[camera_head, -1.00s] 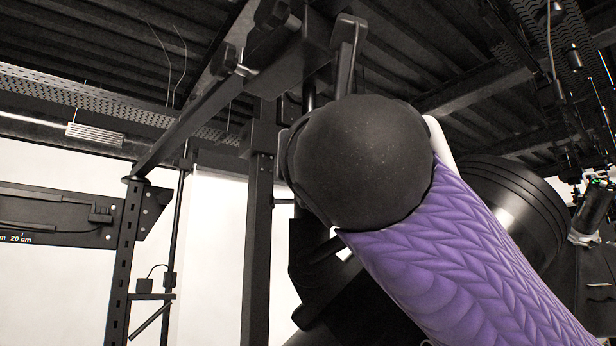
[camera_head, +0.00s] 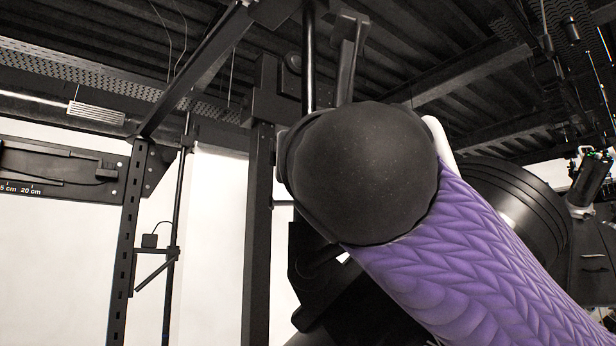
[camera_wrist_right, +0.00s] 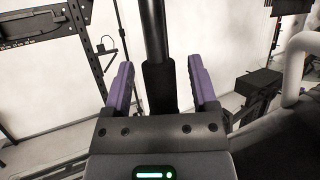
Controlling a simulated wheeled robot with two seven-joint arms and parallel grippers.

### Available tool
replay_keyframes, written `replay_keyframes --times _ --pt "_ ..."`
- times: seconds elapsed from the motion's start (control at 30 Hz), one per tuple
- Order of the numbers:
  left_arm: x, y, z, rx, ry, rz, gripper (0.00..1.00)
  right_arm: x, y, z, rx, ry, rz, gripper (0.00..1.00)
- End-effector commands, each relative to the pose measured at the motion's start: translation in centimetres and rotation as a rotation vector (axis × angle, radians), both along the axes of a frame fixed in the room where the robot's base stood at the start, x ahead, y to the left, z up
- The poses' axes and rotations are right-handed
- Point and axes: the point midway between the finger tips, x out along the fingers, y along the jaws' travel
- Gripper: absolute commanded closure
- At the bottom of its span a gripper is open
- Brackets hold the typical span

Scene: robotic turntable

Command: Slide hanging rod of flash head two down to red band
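In the right wrist view a black vertical rod (camera_wrist_right: 153,30) comes down between the two purple fingers of my right gripper (camera_wrist_right: 160,85). The gripper is open, with a gap on each side of the rod. A thicker dark section (camera_wrist_right: 159,88) of the rod lies between the fingers. In the head view a dark vertical rod (camera_head: 309,65) runs down behind my right arm's black rounded joint, and the right gripper is hidden there. No red band shows. I cannot tell which part is flash head two. My left gripper is not in view.
A perforated black upright (camera_head: 127,240) and a thin pole with a bracket (camera_head: 178,215) stand at left. A board with centimetre marks (camera_head: 60,170) is at far left. A large black ringed cylinder (camera_head: 515,205) sits behind my right arm. White wall lies behind.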

Motion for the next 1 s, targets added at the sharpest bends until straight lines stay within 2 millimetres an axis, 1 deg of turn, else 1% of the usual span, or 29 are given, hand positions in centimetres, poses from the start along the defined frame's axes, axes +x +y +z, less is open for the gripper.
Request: replay_keyframes --times 0.2,0.27,0.37,0.5,0.6,0.7,0.8,0.97,1.0 --pt "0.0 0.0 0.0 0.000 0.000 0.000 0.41 0.0 0.0 0.0 0.000 0.000 0.000 0.26" --pt "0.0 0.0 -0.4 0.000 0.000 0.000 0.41 -0.4 -0.1 -0.3 0.000 -0.002 0.001 0.26" --pt "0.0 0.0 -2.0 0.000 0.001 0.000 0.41 -2.1 -0.4 -1.3 0.001 -0.006 0.001 0.26" --pt "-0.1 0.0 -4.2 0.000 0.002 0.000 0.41 -5.5 -0.9 -2.9 0.000 -0.006 0.002 0.26" --pt "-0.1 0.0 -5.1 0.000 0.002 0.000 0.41 -7.4 -1.2 -3.6 0.002 -0.004 0.000 0.26" --pt "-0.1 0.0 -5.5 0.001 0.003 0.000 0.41 -8.6 -1.4 -3.9 0.001 -0.002 0.000 0.26" --pt "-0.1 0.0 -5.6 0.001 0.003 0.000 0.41 -9.0 -1.5 -3.9 0.000 0.000 0.000 0.26" --pt "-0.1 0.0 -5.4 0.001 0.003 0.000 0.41 -9.0 -1.5 -3.8 0.000 0.000 -0.001 0.26" --pt "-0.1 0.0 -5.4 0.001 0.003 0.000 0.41 -9.0 -1.5 -3.8 0.000 0.000 0.000 0.27"
